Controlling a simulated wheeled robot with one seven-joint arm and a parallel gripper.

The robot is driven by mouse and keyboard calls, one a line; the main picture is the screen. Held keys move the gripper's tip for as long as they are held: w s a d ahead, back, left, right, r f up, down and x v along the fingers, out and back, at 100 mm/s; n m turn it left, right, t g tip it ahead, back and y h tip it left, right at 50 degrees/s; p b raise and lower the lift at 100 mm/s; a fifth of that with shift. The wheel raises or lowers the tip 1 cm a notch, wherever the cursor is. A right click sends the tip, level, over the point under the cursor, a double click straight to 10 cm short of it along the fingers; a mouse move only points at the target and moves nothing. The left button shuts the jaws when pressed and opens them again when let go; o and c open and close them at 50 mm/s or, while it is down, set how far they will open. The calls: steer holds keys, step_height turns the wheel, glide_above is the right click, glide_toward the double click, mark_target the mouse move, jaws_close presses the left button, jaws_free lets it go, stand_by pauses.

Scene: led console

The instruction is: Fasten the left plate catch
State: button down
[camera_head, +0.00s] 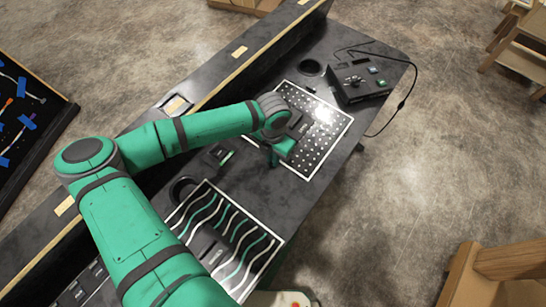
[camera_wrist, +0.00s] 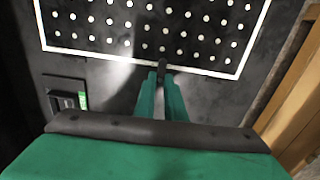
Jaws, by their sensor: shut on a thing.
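The dotted plate (camera_head: 325,150) with a white border lies on the dark console, and its near edge shows in the wrist view (camera_wrist: 100,52). A small dark catch (camera_wrist: 163,66) sits at that border line, between my fingertips. My gripper (camera_wrist: 163,78) is shut on it, its green fingers close together; in the head view my gripper (camera_head: 273,160) is at the plate's lower left edge. My wrist hides part of the plate there, and the catch cannot be made out in that view. Whether the catch is fastened cannot be told.
A black switch with a green light (camera_wrist: 68,101) is left of my fingers in the wrist view. A panel of wavy lines (camera_head: 236,283) lies nearer on the console. A black control box (camera_head: 358,86) with a cable stands beyond the plate. Wooden furniture (camera_head: 500,275) stands at the right.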

steer(key=c, duration=1.9)
jaws_free()
steer(key=shift+o, duration=0.4)
step_height(320, 180, up, 11)
steer(key=shift+w+f, duration=0.1)
